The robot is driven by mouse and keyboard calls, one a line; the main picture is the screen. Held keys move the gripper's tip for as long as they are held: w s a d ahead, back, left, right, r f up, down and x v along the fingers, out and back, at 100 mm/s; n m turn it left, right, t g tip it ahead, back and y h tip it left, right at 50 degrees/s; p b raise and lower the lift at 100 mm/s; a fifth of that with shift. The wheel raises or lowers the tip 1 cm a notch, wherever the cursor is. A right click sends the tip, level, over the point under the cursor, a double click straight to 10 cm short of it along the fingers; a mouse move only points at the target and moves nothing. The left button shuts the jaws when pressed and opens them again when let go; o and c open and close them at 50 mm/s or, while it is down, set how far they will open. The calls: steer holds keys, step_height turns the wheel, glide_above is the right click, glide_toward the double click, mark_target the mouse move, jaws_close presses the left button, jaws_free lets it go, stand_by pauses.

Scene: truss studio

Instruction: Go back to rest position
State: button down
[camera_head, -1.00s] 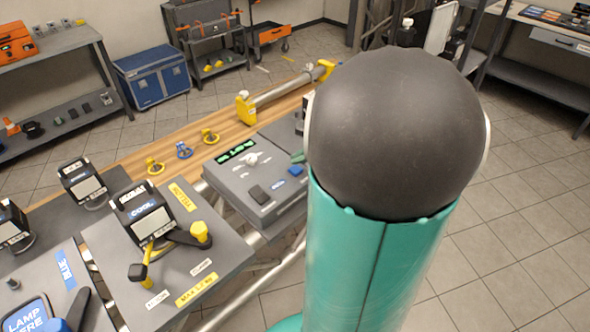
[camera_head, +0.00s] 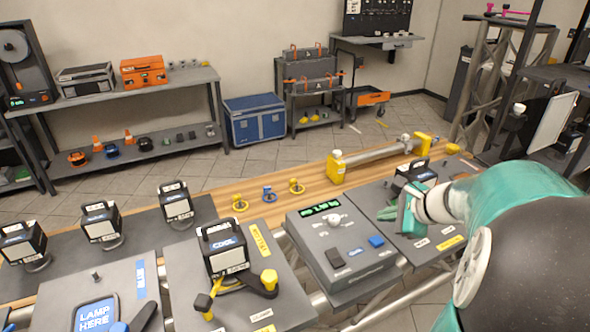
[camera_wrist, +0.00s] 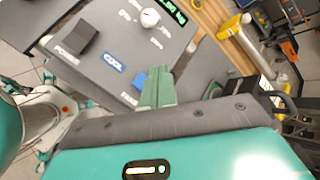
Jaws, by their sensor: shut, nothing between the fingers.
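My gripper (camera_head: 390,213) shows at the right of the head view, at the end of my teal arm. Its green fingers are together with nothing between them, above the panel at the right end of the bench. In the wrist view the shut fingers (camera_wrist: 158,88) point toward the grey control box (camera_wrist: 125,60), near its blue button. In the head view the control box (camera_head: 345,258), with a green display, a white knob and a blue button, stands just left of the gripper. I cannot tell the exact height of the fingers above the panel.
A black lamp (camera_head: 412,172) stands right behind the gripper. A lamp labelled COOL (camera_head: 222,248) stands on a panel to the left, with more lamps (camera_head: 102,222) beyond. Open floor (camera_head: 270,170) lies behind the bench.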

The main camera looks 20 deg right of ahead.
steer(key=s+a+r+n+g, duration=0.1)
steer(key=s+a+n, duration=0.2)
steer(key=a+n, duration=0.5)
steer(key=s+a+r+n+g+h, duration=0.1)
steer(key=s+a+r+n, duration=0.1)
steer(key=a+n, duration=0.6)
steer(key=s+a+r+n+g, duration=0.1)
steer(key=s+a+n, duration=0.3)
steer(key=a+n, duration=0.3)
steer(key=a, duration=0.4)
steer(key=shift+r+n+h, duration=0.35)
steer(key=shift+n+h, duration=0.05)
steer(key=shift+s, duration=0.1)
